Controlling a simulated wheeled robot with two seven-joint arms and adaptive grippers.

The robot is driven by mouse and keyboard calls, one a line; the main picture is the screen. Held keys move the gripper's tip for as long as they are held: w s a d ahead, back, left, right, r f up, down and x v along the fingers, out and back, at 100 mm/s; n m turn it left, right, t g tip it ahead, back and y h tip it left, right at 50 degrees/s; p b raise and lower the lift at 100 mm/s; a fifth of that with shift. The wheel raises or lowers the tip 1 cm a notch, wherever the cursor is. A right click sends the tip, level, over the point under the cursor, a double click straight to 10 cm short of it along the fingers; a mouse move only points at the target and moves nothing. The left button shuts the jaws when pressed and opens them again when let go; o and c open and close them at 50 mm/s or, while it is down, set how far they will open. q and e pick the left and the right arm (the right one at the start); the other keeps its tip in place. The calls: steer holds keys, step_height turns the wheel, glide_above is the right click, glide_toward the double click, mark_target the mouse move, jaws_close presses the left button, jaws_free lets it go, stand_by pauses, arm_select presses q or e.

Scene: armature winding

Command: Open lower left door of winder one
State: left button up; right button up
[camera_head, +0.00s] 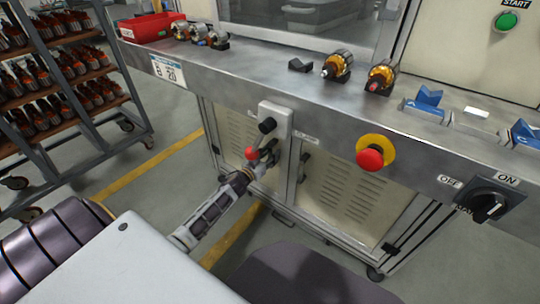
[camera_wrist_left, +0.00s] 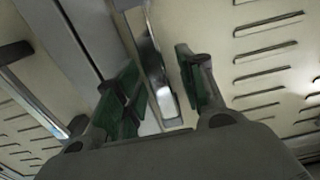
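The lower left door (camera_head: 238,132) of the winder is a cream vented panel, and it looks shut. My left gripper (camera_head: 268,152) is at its right edge, below the grey control box; in the head view it largely hides the handle there. In the left wrist view, the two green-padded fingers of my left gripper (camera_wrist_left: 160,88) are apart, one on each side of a shiny metal handle (camera_wrist_left: 158,75). Gaps show between pads and handle. A vented panel (camera_wrist_left: 262,55) lies right of the handle. My right gripper is not in view.
The control box (camera_head: 275,119) has black and red knobs just above my left gripper. The lower right door (camera_head: 355,195) has its own handle (camera_head: 303,166). A red emergency button (camera_head: 370,157) sticks out from the worktop front.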

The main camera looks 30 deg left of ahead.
arm_select(q)
jaws_close()
steer(key=shift+s, duration=0.2)
stand_by(0.3)
